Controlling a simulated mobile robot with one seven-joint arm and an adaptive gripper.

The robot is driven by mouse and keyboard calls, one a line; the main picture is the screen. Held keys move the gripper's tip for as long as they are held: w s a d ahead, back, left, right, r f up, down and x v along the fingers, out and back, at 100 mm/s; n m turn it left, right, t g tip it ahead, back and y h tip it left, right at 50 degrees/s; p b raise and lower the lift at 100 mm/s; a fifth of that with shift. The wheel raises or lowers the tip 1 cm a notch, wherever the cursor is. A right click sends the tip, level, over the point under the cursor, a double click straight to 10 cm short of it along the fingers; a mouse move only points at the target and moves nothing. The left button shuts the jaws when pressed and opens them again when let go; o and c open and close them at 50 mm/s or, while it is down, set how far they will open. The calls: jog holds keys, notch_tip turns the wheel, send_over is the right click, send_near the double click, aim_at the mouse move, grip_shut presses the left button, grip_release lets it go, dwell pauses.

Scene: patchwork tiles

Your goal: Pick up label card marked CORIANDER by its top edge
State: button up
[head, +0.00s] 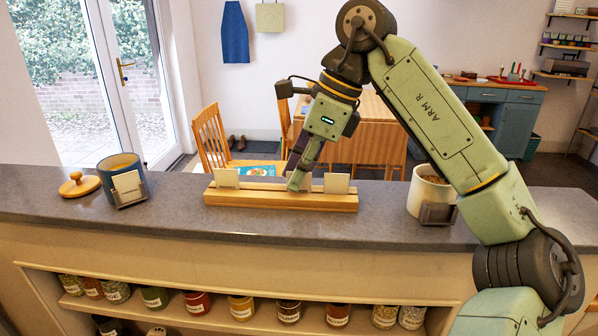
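A wooden card rack (270,202) stands on the grey counter. A pale card (227,178) stands upright at its left end, and another pale card (336,183) stands right of the middle. No writing on either is legible, so I cannot tell which card says CORIANDER. My gripper (298,183) points down at the rack between these two cards, close to the right one. Its fingers hide that part of the rack. I cannot tell whether they are open or shut, or whether a card is between them.
A blue canister (113,163) with a card (128,186) in a front holder stands left, beside a wooden lid (79,185). A filled white canister (428,188) with a grey holder (438,213) stands right. The counter (180,200) is clear between rack and canisters. Several jars line a shelf below.

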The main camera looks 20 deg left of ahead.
jog(key=shift+r, duration=0.25)
jog(key=shift+r, duration=0.55)
jog(key=shift+c, duration=0.5)
grip_shut()
jog(key=shift+r, duration=0.1)
jog(key=shift+r, duration=2.4)
